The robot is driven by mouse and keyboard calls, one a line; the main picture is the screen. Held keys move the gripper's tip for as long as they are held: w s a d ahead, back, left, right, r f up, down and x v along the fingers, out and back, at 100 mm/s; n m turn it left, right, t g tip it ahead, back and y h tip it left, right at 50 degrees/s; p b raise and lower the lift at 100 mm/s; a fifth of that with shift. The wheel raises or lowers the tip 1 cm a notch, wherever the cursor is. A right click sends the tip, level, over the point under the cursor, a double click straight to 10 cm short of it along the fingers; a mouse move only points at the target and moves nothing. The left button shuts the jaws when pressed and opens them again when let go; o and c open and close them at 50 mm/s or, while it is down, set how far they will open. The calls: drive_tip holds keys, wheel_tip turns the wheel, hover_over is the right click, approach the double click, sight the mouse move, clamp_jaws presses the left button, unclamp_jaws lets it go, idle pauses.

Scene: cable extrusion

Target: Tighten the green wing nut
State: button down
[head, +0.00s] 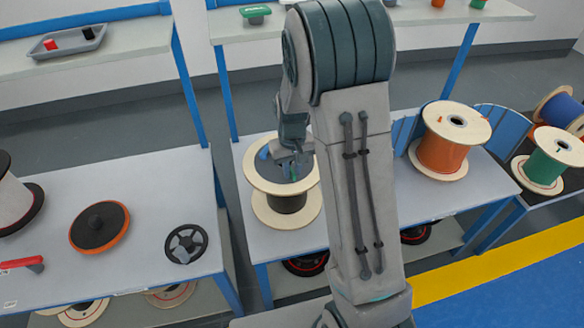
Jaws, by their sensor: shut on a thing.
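My gripper (293,164) points down over the top of a dark-cored spool with pale wooden flanges (263,183) on the middle table. A small bit of the green wing nut (293,173) shows between the fingertips, above the dark disc on the spool's top. My gripper is shut on the wing nut. The fingers hide most of it, so I cannot tell how its wings are turned or how far down it sits.
An orange spool (442,155) stands on the same table to the right, beyond my arm. The left table holds a black-and-orange disc (99,227), a black handwheel (185,243) and a red-handled tool (24,263). Shelves run above. The tabletop left of the spool is narrow.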

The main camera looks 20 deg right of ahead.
drive_tip(key=m, duration=0.5)
drive_tip(key=shift+w+a, duration=0.1)
drive_tip(key=shift+a, duration=0.1)
drive_tip(key=m, duration=0.5)
drive_tip(key=shift+w+a+r+m+p, duration=0.1)
drive_tip(key=shift+a+m+p, duration=0.05)
drive_tip(key=shift+m+p, duration=0.2)
drive_tip(key=m+p, duration=0.1)
drive_tip(key=m, duration=0.2)
drive_tip(key=m+p, duration=0.1)
drive_tip(key=m, duration=0.2)
drive_tip(key=shift+w+a+r+p, duration=0.1)
drive_tip(key=shift+w+p, duration=0.1)
drive_tip(key=shift+p, duration=0.15)
drive_tip(key=m+p, duration=0.2)
drive_tip(key=m, duration=0.3)
drive_tip(key=shift+w, duration=0.15)
drive_tip(key=shift+m+p, duration=0.25)
drive_tip(key=shift+p, duration=0.1)
drive_tip(key=c, duration=1.5)
unclamp_jaws()
